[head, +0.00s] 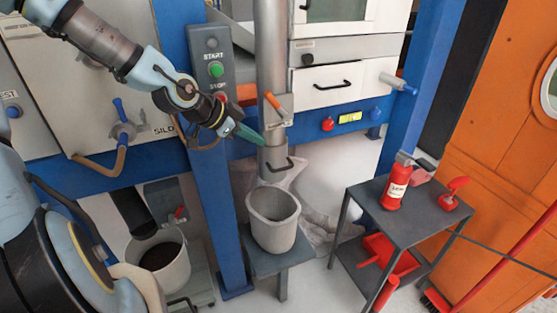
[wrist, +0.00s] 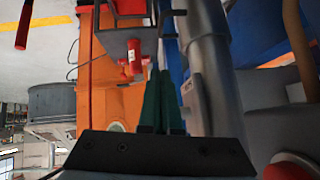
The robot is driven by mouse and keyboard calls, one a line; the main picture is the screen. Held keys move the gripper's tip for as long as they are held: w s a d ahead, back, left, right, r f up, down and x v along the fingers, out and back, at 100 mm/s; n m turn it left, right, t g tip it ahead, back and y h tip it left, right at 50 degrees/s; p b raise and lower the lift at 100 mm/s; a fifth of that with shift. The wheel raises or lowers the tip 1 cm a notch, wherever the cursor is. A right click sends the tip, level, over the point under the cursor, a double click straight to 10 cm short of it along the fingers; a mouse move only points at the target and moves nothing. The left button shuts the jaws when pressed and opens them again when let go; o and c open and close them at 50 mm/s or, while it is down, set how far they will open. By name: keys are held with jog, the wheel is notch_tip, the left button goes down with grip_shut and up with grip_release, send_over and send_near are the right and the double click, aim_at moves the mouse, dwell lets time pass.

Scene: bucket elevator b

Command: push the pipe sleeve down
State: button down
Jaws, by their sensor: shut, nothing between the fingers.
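The grey metal pipe (head: 272,50) hangs upright in the head view. Its lower end, the pipe sleeve (head: 272,163), has a small black handle (head: 284,166) and sits above a pale bucket (head: 274,232). An orange lever (head: 272,101) is on a bracket higher up the pipe. My gripper (head: 261,141) is shut and empty, its green fingers pointing right, close to the pipe's left side above the handle. In the wrist view my shut fingers (wrist: 162,100) lie beside the pipe (wrist: 214,85). I cannot tell whether they touch it.
The bucket stands on a small grey stand (head: 283,263). A blue post (head: 213,200) with a start/stop box (head: 213,75) is left of the pipe, behind my gripper. A grey table (head: 410,225) with a fire extinguisher (head: 396,185) is at the right. Another bucket (head: 160,262) stands lower left.

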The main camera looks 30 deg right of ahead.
jog(key=shift+f, duration=0.2)
jog(key=b, duration=0.5)
send_over(278, 171)
notch_tip(278, 171, down, 7)
jog(key=shift+d+f+p, duration=0.1)
jog(key=shift+f+p, duration=0.3)
jog(key=shift+f, duration=1.45)
